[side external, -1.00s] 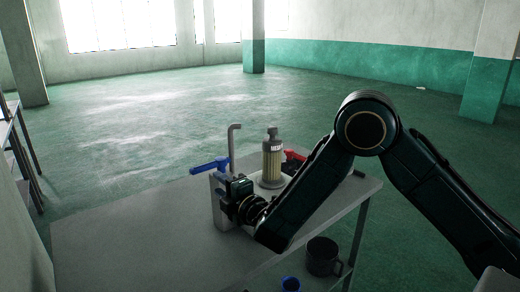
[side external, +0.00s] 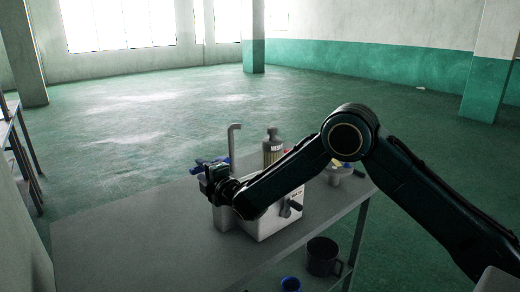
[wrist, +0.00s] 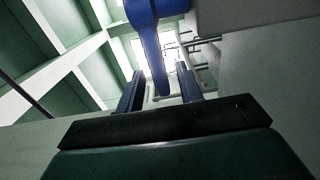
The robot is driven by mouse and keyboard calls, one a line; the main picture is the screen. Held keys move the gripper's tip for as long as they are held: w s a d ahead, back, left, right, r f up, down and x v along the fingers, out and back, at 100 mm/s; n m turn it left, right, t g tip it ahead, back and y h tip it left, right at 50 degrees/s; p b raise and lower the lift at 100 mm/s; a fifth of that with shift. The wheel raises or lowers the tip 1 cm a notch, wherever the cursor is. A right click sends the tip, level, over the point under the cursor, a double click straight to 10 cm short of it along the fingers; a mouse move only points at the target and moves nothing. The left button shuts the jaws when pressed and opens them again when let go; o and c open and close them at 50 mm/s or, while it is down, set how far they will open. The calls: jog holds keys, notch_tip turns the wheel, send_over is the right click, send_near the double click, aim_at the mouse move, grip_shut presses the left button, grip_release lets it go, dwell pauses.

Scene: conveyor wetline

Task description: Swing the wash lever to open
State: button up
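A blue lever (side external: 203,163) sits at the top left of a white box unit (side external: 270,222), beside an upright grey bent pipe (side external: 233,145). My gripper (side external: 214,170) is at the lever and hides part of it. In the wrist view the blue lever (wrist: 151,45) hangs down from the top, and its lower end lies between my two fingers. The fingers (wrist: 160,90) are apart, with gaps visible beside the lever, so I see no grip on it. No label for the wash lever can be read.
A clear-sided cylinder with a grey cap (side external: 272,140) stands behind my arm. A small dark handle (side external: 291,207) is on the unit's front. The table's left part (side external: 125,225) is clear.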

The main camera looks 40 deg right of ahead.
aim_at(202, 171)
jog(key=shift+w, duration=1.95)
grip_shut()
